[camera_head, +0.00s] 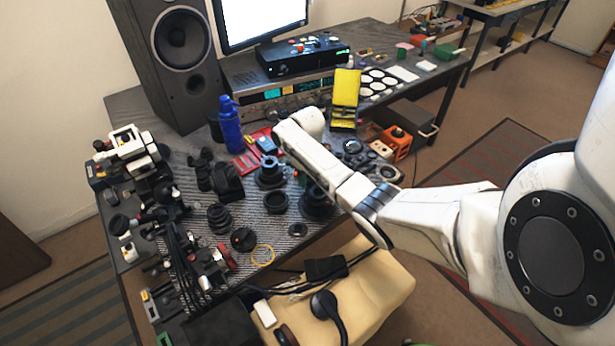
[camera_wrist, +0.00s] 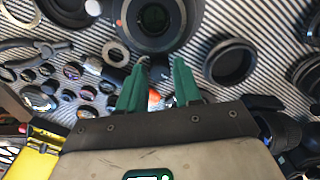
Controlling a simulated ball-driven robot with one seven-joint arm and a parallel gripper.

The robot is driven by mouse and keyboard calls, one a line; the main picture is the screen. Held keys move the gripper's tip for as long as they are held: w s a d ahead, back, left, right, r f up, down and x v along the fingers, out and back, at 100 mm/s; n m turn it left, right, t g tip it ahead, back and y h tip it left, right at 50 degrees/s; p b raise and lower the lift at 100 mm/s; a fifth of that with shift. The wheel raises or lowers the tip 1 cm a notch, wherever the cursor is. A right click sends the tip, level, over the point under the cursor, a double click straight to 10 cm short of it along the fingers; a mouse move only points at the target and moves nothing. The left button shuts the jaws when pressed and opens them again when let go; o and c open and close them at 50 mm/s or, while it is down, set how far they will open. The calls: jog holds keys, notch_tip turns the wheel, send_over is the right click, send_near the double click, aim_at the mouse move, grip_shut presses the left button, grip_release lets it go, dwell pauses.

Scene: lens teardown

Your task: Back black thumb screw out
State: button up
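My gripper (camera_wrist: 160,68) shows in the wrist view as two green fingers, held apart. They point at the near rim of a large black lens (camera_wrist: 155,20) on the striped mat. A small dark piece (camera_wrist: 160,71) shows in the gap between the fingertips, by the lens rim. It may be the black thumb screw, but it is too small to be sure, and I cannot tell whether a finger touches it.
Black rings (camera_wrist: 230,60) and several small round parts (camera_wrist: 73,70) lie close around the gripper. A yellow holder (camera_wrist: 32,155) is at the lower left. In the head view, a blue bottle (camera_head: 230,125), a speaker (camera_head: 176,55) and a yellow stand (camera_head: 345,95) rise from the crowded table.

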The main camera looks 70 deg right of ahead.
grip_shut()
jog(key=n+p, duration=0.1)
jog(key=n, duration=0.3)
jog(key=shift+n, duration=0.4)
jog(key=shift+o, duration=1.8)
grip_release()
